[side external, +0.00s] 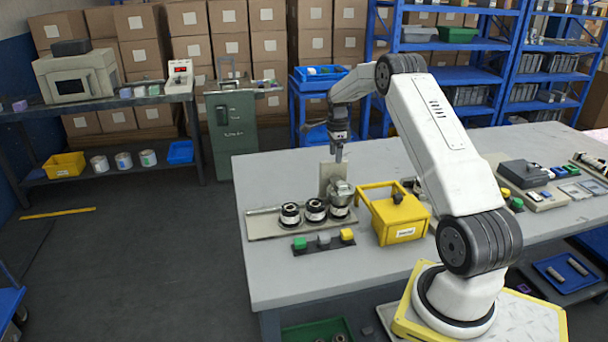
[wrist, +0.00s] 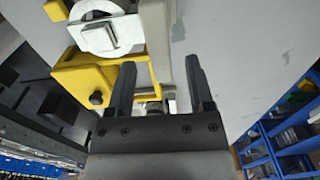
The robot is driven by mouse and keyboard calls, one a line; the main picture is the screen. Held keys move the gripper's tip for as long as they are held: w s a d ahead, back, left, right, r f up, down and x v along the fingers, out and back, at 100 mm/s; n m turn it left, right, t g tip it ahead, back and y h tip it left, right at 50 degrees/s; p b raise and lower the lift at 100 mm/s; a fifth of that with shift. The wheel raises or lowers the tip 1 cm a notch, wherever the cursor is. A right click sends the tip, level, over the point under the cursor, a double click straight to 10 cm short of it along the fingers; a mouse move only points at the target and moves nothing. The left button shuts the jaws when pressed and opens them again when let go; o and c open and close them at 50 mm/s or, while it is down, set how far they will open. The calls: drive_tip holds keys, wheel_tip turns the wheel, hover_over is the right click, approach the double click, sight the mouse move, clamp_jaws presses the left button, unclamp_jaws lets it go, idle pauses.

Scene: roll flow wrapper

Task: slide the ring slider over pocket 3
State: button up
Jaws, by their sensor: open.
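The wrapper's pale base plate (side external: 265,226) lies on the grey table and carries a row of black, white-centred round pockets: a left one (side external: 290,215), a middle one (side external: 315,210) and a right one (side external: 339,212). A grey metal rounded part (side external: 342,189), perhaps the ring slider, sits at the right pocket; I cannot tell how far it covers it. A beige upright plate (side external: 326,176) stands behind. My gripper (side external: 338,157) points down above this end. In the wrist view my gripper (wrist: 159,64) is open, with a beige bar (wrist: 156,45) showing between its fingers. Pocket numbers are unreadable.
A yellow box with a handle (side external: 401,231) stands close on the right. A dark strip with green, grey and yellow blocks (side external: 325,242) lies in front. The table's left front (side external: 285,275) is clear. A grey device (side external: 522,173) stands farther right.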

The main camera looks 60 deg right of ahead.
drive_tip(key=shift+r, duration=1.35)
drive_tip(key=shift+w+a+r+n, duration=0.1)
drive_tip(key=shift+w+a+n, duration=0.15)
drive_tip(key=shift+a, duration=0.25)
drive_tip(key=a+r+n+t, duration=0.1)
drive_tip(key=a+r+n, duration=0.1)
drive_tip(key=a+n, duration=1.7)
drive_tip(key=s+a+n, duration=0.3)
drive_tip(key=s+a, duration=0.4)
drive_tip(key=a, duration=0.3)
drive_tip(key=s+a+f+n+t, duration=0.1)
drive_tip(key=s+a+n, duration=0.3)
drive_tip(key=s+a, duration=0.3)
drive_tip(key=a, duration=0.4)
drive_tip(key=shift+a+f+t, duration=0.2)
drive_tip(key=shift+f+t, duration=0.1)
drive_tip(key=shift+n, duration=0.25)
